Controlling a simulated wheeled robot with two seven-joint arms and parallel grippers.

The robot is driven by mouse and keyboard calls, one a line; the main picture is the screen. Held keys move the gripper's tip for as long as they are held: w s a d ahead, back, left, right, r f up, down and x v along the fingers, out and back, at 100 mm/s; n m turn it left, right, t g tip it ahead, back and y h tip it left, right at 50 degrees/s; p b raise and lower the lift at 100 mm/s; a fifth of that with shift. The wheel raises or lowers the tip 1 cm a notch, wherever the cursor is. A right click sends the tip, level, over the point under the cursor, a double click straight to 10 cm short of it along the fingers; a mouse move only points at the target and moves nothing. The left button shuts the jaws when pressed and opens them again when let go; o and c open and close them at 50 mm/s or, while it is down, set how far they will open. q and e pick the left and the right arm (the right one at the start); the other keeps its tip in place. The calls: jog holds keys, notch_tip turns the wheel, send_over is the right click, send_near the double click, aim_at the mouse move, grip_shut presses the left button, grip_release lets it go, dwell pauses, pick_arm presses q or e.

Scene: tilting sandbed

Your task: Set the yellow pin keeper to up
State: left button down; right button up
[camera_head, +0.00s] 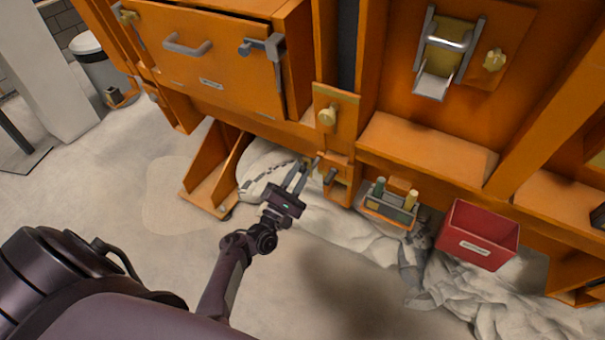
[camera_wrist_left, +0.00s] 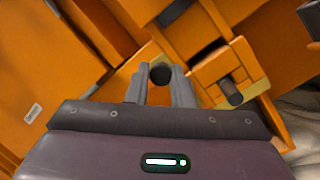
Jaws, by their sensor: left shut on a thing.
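My left gripper (camera_head: 303,172) reaches in to the low front of the orange frame. In the left wrist view its two grey fingers (camera_wrist_left: 161,92) are shut on a dark round-ended pin or handle (camera_wrist_left: 160,74). A yellow plate (camera_wrist_left: 256,89) shows behind an orange block there, with a second dark peg (camera_wrist_left: 230,92) sticking out to the right of the fingers. The same peg (camera_head: 330,177) shows in the head view. I cannot tell for certain which part is the yellow pin keeper, or its setting; the fingers partly hide that spot. My right gripper is in neither view.
Above the gripper is a yellow knob (camera_head: 327,116) on a plate. An orange drawer front (camera_head: 205,62) with grey handle is up left. Pale floor lies open at left.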

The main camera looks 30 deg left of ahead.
pick_arm(q)
jog(key=shift+a+f+n+y, duration=0.1)
jog(key=shift+a+n+y, duration=0.3)
jog(key=shift+n, duration=0.7)
jog(key=c, duration=1.3)
grip_release()
jog(key=v, duration=0.7)
jog(key=shift+s+f, duration=0.25)
jog(key=shift+s, duration=0.05)
